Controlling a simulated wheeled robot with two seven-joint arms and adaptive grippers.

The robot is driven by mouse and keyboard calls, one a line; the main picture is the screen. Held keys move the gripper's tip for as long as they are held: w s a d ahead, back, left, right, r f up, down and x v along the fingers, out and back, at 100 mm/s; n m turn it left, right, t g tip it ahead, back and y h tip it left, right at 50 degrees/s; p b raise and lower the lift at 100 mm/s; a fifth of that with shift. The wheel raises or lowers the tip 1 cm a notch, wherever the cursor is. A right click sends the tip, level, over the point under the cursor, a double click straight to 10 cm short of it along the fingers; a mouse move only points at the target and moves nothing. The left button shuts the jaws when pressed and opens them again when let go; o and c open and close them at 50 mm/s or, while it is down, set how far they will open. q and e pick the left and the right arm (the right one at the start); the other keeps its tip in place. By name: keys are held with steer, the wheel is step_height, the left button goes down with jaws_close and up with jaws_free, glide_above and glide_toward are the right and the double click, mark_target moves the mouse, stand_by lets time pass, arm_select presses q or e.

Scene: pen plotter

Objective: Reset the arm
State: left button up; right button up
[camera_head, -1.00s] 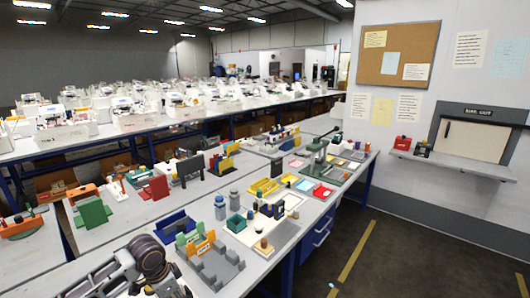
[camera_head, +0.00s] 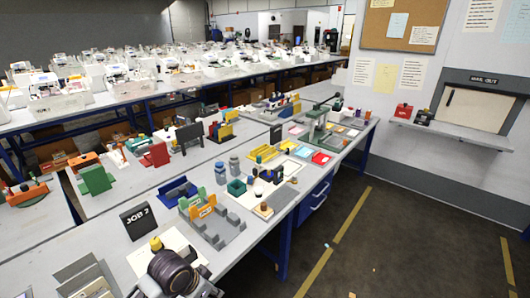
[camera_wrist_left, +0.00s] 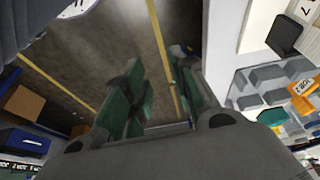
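My left gripper (camera_wrist_left: 158,68) shows in the left wrist view with its two green-padded fingers apart. Nothing is between them, and grey floor with a yellow line shows through the gap. The pale bench edge and the grey stepped block (camera_wrist_left: 262,88) lie to the right of the fingers. In the head view a dark, round joint with white parts at the bottom edge appears to be part of my left arm (camera_head: 172,272). The fingers cannot be made out there. My right gripper is in neither view.
A black JOB 2 sign (camera_head: 138,222), an orange-and-green holder (camera_head: 203,208) and a grey stepped block (camera_head: 224,232) stand on the near bench. A green press (camera_head: 318,125) stands farther back.

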arm_select(q)
steer(key=shift+s+a+n+y, duration=1.1)
steer(key=shift+s+a+n, duration=1.75)
steer(key=shift+s, duration=2.05)
step_height(320, 180, down, 33)
steer(key=s, duration=0.3)
steer(key=s+a+f+g, duration=0.1)
steer(key=s+a+f, duration=0.1)
steer(key=s+f, duration=0.8)
steer(key=s+a+f+g, duration=0.1)
steer(key=s+a+f, duration=0.1)
steer(key=s+f, duration=0.8)
steer(key=shift+s+a+f, duration=0.15)
steer(key=shift+s, duration=0.9)
